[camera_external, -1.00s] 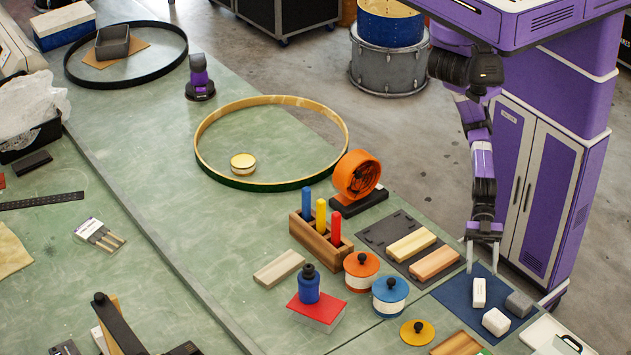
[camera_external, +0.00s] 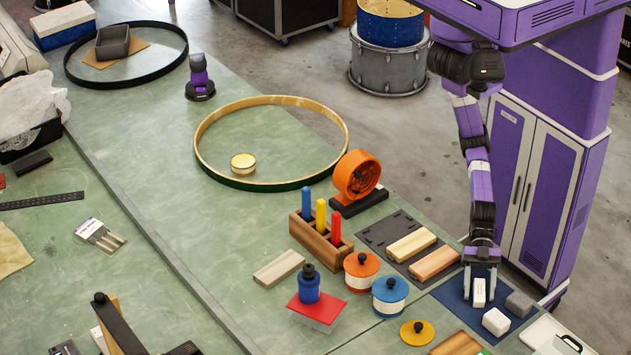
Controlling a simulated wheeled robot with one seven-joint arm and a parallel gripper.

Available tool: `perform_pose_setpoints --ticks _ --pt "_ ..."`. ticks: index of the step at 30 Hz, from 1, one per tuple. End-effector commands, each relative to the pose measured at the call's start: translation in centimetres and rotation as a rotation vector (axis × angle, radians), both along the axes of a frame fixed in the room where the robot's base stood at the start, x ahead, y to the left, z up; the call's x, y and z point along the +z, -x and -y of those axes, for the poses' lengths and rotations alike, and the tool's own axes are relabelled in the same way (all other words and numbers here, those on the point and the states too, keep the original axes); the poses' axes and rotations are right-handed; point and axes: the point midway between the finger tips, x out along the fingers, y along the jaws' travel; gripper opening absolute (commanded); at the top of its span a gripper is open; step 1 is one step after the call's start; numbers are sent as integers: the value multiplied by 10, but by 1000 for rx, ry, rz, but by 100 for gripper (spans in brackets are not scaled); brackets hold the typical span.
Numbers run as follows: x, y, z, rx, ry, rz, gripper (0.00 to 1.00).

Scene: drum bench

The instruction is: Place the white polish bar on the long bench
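Two white bars are on the blue mat (camera_external: 455,293) at the lower right. One white bar (camera_external: 479,293) is at the mat's middle, and the other white bar (camera_external: 495,321) is nearer the front. My gripper (camera_external: 479,298) points down over the first bar. Its fingers are open, one on each side of the bar, with narrow gaps seeming to show. I cannot tell whether they touch it. The long green bench top (camera_external: 140,160) runs from the upper left to the lower right.
A grey block (camera_external: 519,304) lies right of the bars. Wooden blocks on a dark mat (camera_external: 382,234), an orange-lidded jar (camera_external: 361,272) and a blue-lidded jar (camera_external: 389,296) stand left. A wooden hoop (camera_external: 345,140) lies farther back.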

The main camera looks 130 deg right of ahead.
Motion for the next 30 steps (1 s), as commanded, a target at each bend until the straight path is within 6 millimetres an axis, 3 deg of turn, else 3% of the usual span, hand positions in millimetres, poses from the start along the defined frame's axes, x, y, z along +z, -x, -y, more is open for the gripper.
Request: perform_pose_setpoints --ticks 1,8,23,26,30 --pt "0 0 0 0 0 0 45" --pt "0 0 0 0 0 0 0" --pt "11 0 0 0 -3 3 0" --pt "24 0 -1 1 -5 3 0" --pt "57 -1 0 0 -6 5 0"
